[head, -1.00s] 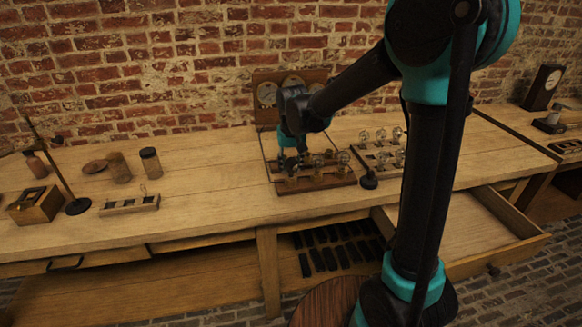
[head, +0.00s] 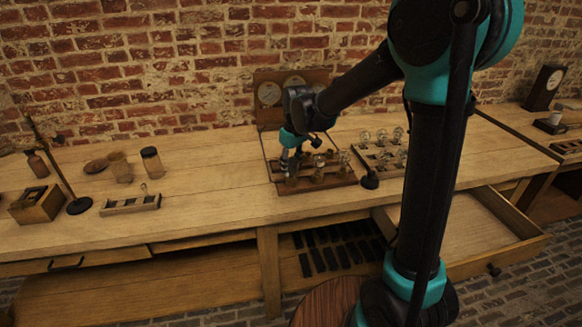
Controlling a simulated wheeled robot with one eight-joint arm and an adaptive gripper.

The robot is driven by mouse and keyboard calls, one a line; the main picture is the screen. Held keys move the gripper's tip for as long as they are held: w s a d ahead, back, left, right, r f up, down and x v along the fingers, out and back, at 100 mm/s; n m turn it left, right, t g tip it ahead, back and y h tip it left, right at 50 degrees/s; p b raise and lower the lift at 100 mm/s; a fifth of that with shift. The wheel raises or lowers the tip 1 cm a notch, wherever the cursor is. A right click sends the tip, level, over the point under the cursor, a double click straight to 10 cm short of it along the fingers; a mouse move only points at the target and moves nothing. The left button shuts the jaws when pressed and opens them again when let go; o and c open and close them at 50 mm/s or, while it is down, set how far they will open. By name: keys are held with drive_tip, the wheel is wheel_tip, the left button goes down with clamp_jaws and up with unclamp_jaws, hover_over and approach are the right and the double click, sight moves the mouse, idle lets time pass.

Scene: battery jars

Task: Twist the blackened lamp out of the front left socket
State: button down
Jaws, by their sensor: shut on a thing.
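The wooden lamp board (head: 322,184) stands near the front edge of the bench, with glass lamps in its front row. The front left lamp (head: 291,174) looks dark and stands at the board's left end. My gripper (head: 290,160) reaches down over it from behind, shut on this lamp. The fingertips are small and partly hidden, so I cannot tell whether the lamp's base is still in the socket. The front middle lamp (head: 318,168) and front right lamp (head: 344,161) stand upright beside it. The back row is partly hidden by my gripper.
A rack of clear lamps (head: 383,152) stands to the right, with a small black knob-like object (head: 369,180) between. A panel with round dials (head: 285,88) rises behind. Jars (head: 151,162) and a stand (head: 78,205) are at left. An open drawer (head: 470,225) juts out at right.

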drive_tip(key=n, duration=0.5)
drive_tip(key=shift+g, duration=0.3)
drive_tip(key=shift+r, duration=0.8)
drive_tip(key=shift+r, duration=0.35)
drive_tip(key=shift+r, duration=0.15)
drive_tip(key=shift+r, duration=2.4)
